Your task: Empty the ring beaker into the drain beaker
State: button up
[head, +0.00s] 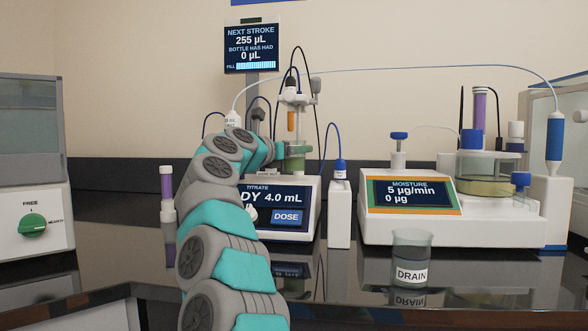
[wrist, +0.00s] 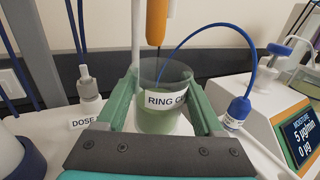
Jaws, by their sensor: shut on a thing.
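The ring beaker (wrist: 160,118), clear with a "RING C…" label and greenish liquid inside, sits between the green fingers of my gripper (wrist: 162,85), which is shut on it. In the head view the ring beaker (head: 295,163) shows as a green patch at the titrator, partly hidden by my gripper (head: 280,155). An orange probe (wrist: 156,22) hangs above it, with its thin tip reaching down at the beaker's mouth. The drain beaker (head: 411,250), clear with a "DRAIN" label, stands upright on the dark bench at the right front, apart from my gripper. Its contents look clear or empty.
The titrator (head: 290,235) with its DOSE button stands under my gripper. A white post with a blue-capped electrode (head: 340,172) is just right of it. The moisture unit (head: 450,222) stands behind the drain beaker. Cables and a thin tube cross overhead.

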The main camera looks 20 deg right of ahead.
jog(key=shift+s+a+r+b, duration=0.15)
jog(key=shift+s+a+b, duration=0.1)
jog(key=shift+s+b, duration=0.5)
jog(key=shift+s+a+r+b, duration=0.25)
jog(key=shift+s+b, duration=0.25)
jog(key=shift+s, duration=0.5)
jog(key=shift+s+a+r+b, duration=0.1)
jog(key=shift+s+a+b, duration=0.2)
jog(key=shift+s+b, duration=0.45)
jog(key=shift+s+a+r+b, duration=0.15)
jog(key=shift+s+b, duration=0.05)
jog(key=shift+s, duration=0.35)
jog(key=shift+s+a+r+b, duration=0.15)
jog(key=shift+s+b, duration=0.05)
jog(key=shift+s, duration=0.3)
jog(key=shift+s+a+r+b, duration=0.15)
jog(key=shift+s+b, duration=0.05)
jog(key=shift+s, duration=0.35)
jog(key=o, duration=0.9)
grip_shut()
